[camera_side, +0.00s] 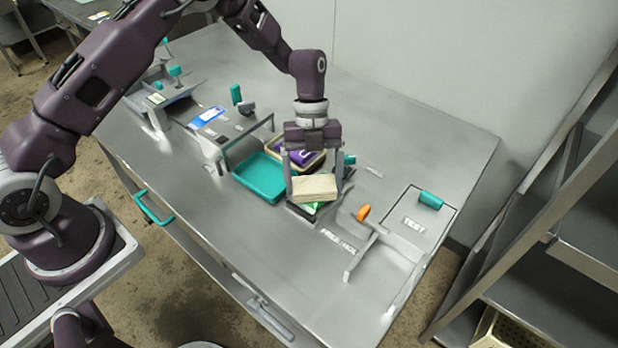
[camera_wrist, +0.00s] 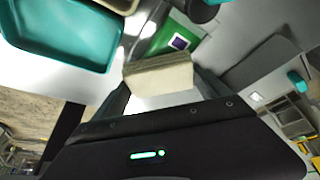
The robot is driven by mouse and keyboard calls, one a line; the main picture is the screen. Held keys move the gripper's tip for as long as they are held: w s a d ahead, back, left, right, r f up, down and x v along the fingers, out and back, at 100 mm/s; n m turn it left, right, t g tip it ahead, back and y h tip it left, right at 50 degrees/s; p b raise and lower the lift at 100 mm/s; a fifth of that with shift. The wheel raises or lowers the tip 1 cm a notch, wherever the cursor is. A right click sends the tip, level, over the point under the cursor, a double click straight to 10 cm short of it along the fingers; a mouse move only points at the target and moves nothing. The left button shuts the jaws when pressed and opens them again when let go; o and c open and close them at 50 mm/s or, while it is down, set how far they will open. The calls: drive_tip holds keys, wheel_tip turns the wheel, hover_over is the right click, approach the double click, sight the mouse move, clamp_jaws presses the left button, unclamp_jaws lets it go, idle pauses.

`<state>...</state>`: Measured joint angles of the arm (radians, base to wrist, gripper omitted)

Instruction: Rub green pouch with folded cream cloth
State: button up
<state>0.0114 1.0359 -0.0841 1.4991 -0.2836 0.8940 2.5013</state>
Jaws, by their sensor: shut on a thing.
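The folded cream cloth (camera_side: 315,188) is held between the two fingers of my gripper (camera_side: 314,178). The cloth also shows in the wrist view (camera_wrist: 160,78), with a finger at each side of it. The green pouch (camera_side: 312,206) lies beneath the cloth in the side view, mostly hidden by it. In the wrist view the green pouch (camera_wrist: 181,38) shows a dark purple square with a white edge, just beyond the cloth. I cannot tell whether the cloth touches the pouch.
An empty teal tray (camera_side: 262,178) stands left of my gripper. A cream tray (camera_side: 283,150) with a purple item is behind it. An orange-handled part (camera_side: 363,212) stands to the right.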

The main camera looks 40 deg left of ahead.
drive_tip(key=shift+w, duration=2.6)
drive_tip(key=shift+s, duration=3.55)
drive_tip(key=shift+w+r, duration=0.1)
drive_tip(key=shift+r, duration=3.95)
drive_tip(key=shift+w, duration=0.1)
